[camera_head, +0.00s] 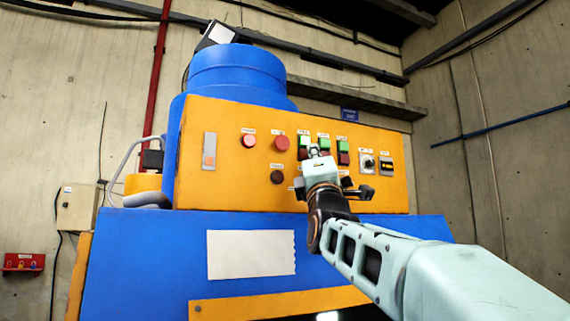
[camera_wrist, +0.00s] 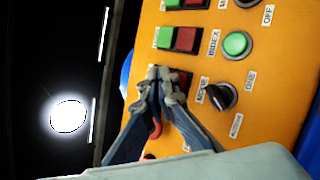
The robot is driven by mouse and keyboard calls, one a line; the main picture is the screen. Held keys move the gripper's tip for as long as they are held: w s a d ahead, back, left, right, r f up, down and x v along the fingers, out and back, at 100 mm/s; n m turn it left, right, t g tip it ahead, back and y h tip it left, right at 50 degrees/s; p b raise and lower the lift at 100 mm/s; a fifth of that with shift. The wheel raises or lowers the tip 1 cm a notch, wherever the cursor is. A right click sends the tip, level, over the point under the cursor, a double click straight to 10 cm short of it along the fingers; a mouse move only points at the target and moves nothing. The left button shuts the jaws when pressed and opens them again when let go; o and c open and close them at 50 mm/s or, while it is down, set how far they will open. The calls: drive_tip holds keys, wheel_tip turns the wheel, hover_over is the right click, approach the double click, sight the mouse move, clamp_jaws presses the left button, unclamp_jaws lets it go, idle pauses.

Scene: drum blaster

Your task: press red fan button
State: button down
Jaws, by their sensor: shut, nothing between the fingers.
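An orange control panel (camera_head: 230,180) on the blue machine carries several paired green and red buttons. My gripper (camera_head: 314,150) is shut and empty in front of the leftmost pair, whose green half (camera_head: 304,140) shows just left of the fingertips. In the wrist view the closed fingertips (camera_wrist: 160,74) cover most of that pair. Part of its red button (camera_wrist: 186,80) shows beside them. I cannot tell whether the tips touch it. Another pair, green (camera_wrist: 164,37) and red (camera_wrist: 187,39), sits above in the wrist view. The label of the fan button is too small to read.
A round green button (camera_wrist: 236,45) and a black knob (camera_wrist: 221,96) are close beside the fingers. Round red buttons (camera_head: 281,144) and a dark button (camera_head: 277,177) lie left of my gripper on the panel. A small switch (camera_head: 367,162) is to the right.

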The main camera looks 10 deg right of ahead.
drive_tip(key=shift+w+a+p, duration=0.15)
drive_tip(key=shift+w+p, duration=0.2)
drive_tip(key=shift+w, duration=0.05)
drive_tip(key=shift+w+a+p, duration=0.15)
drive_tip(key=shift+w+p, duration=0.25)
drive_tip(key=shift+w, duration=0.05)
idle(0.8)
drive_tip(key=shift+s, duration=0.15)
drive_tip(key=shift+s+d+b, duration=0.25)
drive_tip(key=shift+s+b, duration=0.4)
drive_tip(key=shift+b, duration=0.1)
drive_tip(key=s+b, duration=0.1)
drive_tip(key=s+d+b, duration=0.1)
drive_tip(key=s, duration=0.1)
drive_tip(key=s+b, duration=0.1)
drive_tip(key=shift+s+d+b, duration=0.3)
drive_tip(key=shift+s+b, duration=0.1)
